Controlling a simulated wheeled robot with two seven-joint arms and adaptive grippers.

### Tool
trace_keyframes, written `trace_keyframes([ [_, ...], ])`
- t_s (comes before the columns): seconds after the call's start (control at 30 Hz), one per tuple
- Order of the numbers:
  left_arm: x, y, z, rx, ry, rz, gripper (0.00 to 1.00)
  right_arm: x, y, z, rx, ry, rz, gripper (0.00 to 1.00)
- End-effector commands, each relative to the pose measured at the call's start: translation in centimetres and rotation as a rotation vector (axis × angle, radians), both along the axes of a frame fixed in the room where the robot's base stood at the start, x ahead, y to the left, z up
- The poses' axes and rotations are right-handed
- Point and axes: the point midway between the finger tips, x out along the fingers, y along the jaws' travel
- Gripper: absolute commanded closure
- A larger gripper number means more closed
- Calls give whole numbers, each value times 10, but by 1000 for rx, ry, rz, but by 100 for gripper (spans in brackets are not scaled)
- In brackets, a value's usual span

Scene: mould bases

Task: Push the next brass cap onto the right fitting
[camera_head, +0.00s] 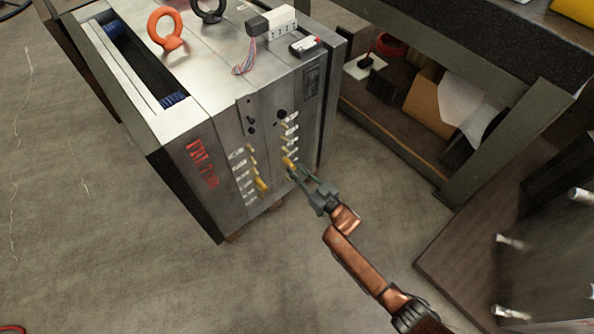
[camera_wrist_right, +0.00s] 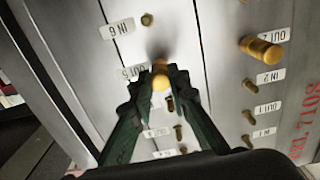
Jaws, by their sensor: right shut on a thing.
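The steel mould base (camera_head: 222,150) stands on the floor, with two columns of small brass fittings and white labels on its near face. My right gripper (camera_head: 293,172) is at the right column. In the wrist view its fingers (camera_wrist_right: 160,82) are shut on a brass cap (camera_wrist_right: 160,80). The cap lines up with the fitting beside a label reading OUT 5 (camera_wrist_right: 131,72) and hides it; I cannot tell how far it sits on it. Another brass cap (camera_wrist_right: 262,50) sits at OUT 2 in the other column, also visible in the head view (camera_head: 261,184). My left gripper is not in view.
Bare fittings (camera_wrist_right: 178,132) stand close to the held cap. An orange lifting eye (camera_head: 166,28) and a white connector block (camera_head: 272,20) are on top of the mould. A bench with a lower shelf (camera_head: 400,125) stands at right. The floor (camera_head: 100,255) at left is clear.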

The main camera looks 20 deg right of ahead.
Motion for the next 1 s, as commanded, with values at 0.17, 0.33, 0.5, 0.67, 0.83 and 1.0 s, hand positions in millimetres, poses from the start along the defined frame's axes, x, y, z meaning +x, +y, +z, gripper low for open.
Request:
trace_keyframes([
  [0.17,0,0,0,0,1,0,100,2,1,1,0,-1,0,100],
  [0.33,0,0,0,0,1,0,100,2,1,1,0,-1,0,79],
  [0.5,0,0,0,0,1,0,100,2,1,1,0,-1,0,68],
  [0.67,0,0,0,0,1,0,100,2,1,0,0,0,0,64],
  [0.83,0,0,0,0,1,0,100,2,0,0,0,0,0,58],
  [1.0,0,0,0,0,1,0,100,2,0,0,0,0,0,49],
])
